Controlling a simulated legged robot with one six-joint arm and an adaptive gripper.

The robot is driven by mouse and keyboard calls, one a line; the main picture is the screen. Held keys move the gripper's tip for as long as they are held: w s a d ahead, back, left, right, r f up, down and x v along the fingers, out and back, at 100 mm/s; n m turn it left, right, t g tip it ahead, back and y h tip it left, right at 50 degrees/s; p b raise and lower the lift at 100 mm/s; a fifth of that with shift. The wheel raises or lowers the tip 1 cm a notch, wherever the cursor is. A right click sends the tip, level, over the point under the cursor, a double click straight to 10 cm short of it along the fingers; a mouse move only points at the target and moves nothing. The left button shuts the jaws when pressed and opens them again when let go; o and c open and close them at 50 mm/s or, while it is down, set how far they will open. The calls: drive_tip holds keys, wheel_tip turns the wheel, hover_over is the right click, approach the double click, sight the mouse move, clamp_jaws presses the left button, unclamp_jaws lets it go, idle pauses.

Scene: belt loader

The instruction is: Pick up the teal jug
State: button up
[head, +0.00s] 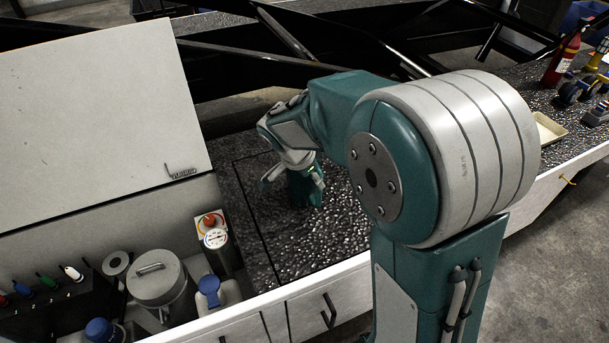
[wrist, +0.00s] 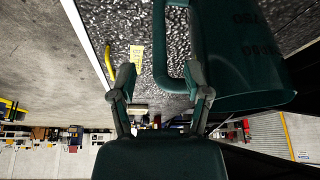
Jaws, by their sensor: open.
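The teal jug (head: 303,190) stands on the dark speckled worktop in the head view, partly hidden behind my gripper (head: 291,176). In the wrist view the jug's body (wrist: 240,55) fills the upper right, with dark lettering on its side. Its looped handle (wrist: 159,50) extends left from the body. My gripper (wrist: 160,76) is open, with one finger on each side of the handle as seen here. The right finger overlaps the jug's wall in the picture; I cannot tell whether it touches. The handle does not look clamped.
A bin at left with a raised lid (head: 95,120) holds a lidded metal pot (head: 158,282), a white canister with a blue cap (head: 209,290) and bottles. Black beams (head: 330,60) run behind the worktop. A pale tray (head: 548,130) and a red extinguisher (head: 562,60) stand right.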

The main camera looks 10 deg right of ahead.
hover_over(318, 206)
drive_tip(key=f, duration=0.5)
drive_tip(key=shift+w+d, duration=0.1)
drive_tip(key=shift+w, duration=0.25)
clamp_jaws()
